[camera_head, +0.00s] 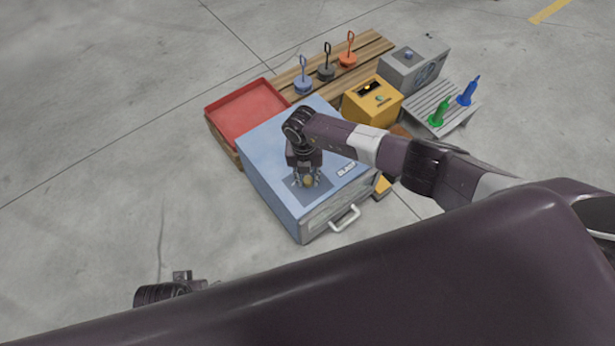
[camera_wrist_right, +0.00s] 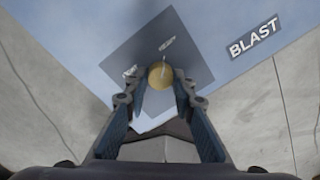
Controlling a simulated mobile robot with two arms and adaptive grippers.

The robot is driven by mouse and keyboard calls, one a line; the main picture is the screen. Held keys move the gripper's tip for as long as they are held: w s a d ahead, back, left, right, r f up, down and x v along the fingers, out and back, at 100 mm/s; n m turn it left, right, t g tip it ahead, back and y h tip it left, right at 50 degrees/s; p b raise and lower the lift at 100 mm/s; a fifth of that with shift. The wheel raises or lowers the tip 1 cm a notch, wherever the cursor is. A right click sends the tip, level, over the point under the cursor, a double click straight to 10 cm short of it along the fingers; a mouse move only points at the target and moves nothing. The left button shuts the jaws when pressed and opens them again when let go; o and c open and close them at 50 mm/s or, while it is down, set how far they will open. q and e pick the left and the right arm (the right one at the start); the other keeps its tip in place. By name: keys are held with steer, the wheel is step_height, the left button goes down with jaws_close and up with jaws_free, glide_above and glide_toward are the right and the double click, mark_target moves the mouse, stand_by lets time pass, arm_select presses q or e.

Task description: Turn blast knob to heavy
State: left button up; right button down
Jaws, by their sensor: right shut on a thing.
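The blast knob (camera_head: 308,182) is a small brass-coloured round knob on a dark square plate on top of a light blue cabinet (camera_head: 262,147). In the right wrist view the knob (camera_wrist_right: 160,76) carries a pale pointer line running up towards a small label that seems to read HEAVY (camera_wrist_right: 167,44). A second label (camera_wrist_right: 130,72) lies left of the knob and is too blurred to read. My right gripper (camera_head: 306,180) points down over the plate, its fingers shut on the knob's two sides. My left gripper (camera_head: 182,276) shows only in part at the lower left; its fingers cannot be made out.
A BLAST label (camera_head: 346,169) and a front handle (camera_head: 345,218) mark the cabinet. Behind it are a red tray (camera_head: 247,108), a wooden pallet (camera_head: 375,45) with hooked weights, a yellow box (camera_head: 372,101) and a grey box (camera_head: 413,68). The floor at left is clear.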

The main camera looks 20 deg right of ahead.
mark_target(305, 180)
stand_by(0.4)
steer(key=c, duration=1.6)
jaws_free()
steer(key=r, duration=1.2)
steer(key=shift+w+a, duration=0.15)
steer(key=shift+a, duration=0.15)
